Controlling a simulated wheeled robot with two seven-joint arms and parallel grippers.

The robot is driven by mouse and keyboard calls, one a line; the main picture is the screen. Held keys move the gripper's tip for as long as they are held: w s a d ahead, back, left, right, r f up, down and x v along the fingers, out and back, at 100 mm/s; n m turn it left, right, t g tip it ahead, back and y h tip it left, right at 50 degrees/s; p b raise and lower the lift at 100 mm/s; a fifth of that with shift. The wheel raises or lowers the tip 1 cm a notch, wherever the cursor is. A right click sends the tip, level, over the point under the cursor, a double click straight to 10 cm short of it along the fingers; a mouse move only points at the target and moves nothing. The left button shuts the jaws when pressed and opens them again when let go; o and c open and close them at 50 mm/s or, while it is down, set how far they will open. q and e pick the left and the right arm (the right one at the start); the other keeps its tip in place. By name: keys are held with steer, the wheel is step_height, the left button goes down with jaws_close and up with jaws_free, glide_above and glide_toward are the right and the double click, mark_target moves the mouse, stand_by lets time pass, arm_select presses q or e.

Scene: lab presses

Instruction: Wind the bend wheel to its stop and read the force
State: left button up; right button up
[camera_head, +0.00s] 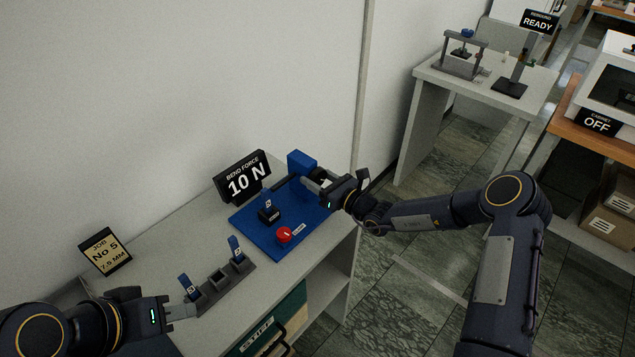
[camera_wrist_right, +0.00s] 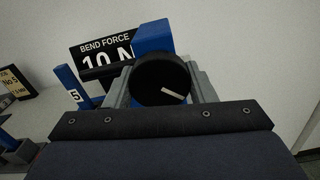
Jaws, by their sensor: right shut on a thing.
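The bend wheel is a black round knob with a white mark (camera_wrist_right: 160,80) in the right wrist view, and it also shows in the head view (camera_head: 320,173). My right gripper (camera_head: 314,184) is shut on it, one grey finger on each side. The wheel sits by a blue block (camera_head: 301,161) on the blue press base (camera_head: 255,233). The force display (camera_head: 243,180) reads "BEND FORCE 10 N". A blue strip numbered 5 (camera_wrist_right: 70,86) stands upright in a dark holder on the base. My left gripper (camera_head: 183,311) is near the rack; its jaw gap is unclear.
A red button (camera_head: 284,235) is at the base's front. A grey rack (camera_head: 225,287) holds two blue strips, with an empty slot between. A card (camera_head: 105,251) reads "JOB No 5, 7.5 MM". Another bench (camera_head: 435,75) stands behind at right, with a "READY" sign (camera_head: 539,21).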

steer(key=shift+m, duration=0.4)
steer(key=o, duration=1)
steer(key=shift+b+v, duration=1)
steer(key=shift+v, duration=2.9)
